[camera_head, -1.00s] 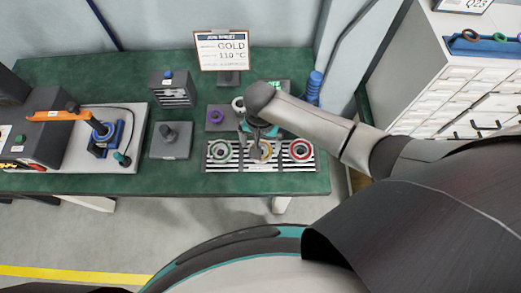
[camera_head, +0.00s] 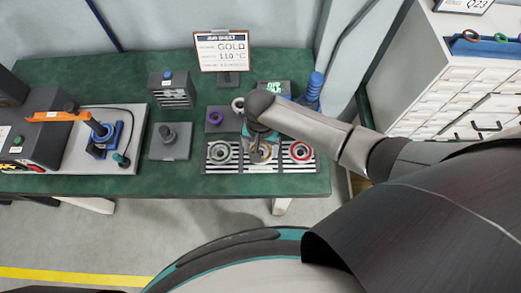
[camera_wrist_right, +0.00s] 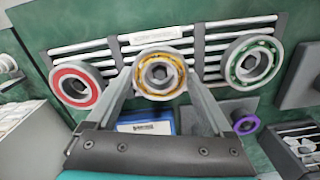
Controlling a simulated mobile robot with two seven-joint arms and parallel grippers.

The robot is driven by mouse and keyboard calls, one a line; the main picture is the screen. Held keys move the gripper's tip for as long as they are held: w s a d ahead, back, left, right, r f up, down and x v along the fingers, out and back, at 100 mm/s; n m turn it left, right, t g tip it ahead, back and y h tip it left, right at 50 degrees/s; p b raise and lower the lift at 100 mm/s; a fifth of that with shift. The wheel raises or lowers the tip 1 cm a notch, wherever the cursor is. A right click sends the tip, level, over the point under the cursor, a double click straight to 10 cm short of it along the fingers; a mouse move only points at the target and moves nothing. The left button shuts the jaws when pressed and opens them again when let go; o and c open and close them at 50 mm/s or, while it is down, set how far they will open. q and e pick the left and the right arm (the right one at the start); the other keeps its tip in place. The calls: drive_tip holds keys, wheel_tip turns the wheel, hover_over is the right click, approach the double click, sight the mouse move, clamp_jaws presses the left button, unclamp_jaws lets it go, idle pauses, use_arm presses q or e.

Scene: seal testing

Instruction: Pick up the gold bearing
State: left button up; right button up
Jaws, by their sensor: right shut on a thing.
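The gold bearing (camera_wrist_right: 160,75) is a ring with a gold face, a grey rim and a hole in the middle. It lies between the red bearing and the green bearing along the striped rack. My right gripper (camera_wrist_right: 161,82) has a finger on each side of it and is shut on it. In the head view my right gripper (camera_head: 258,152) points down at the middle of the rack and partly hides the gold bearing (camera_head: 266,153). I cannot tell whether the bearing is clear of the rack. My left gripper is out of view.
The red bearing (camera_head: 300,151) and the green bearing (camera_head: 219,152) flank it closely on the striped rack (camera_head: 238,165). A purple ring (camera_head: 215,118) and a white ring (camera_head: 238,105) stand behind. Green tabletop (camera_head: 80,183) is clear at the front left.

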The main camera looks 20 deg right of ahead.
drive_tip(key=c, duration=0.4)
drive_tip(key=shift+r, duration=0.1)
wheel_tip(320, 180, up, 20)
drive_tip(key=p, duration=0.4)
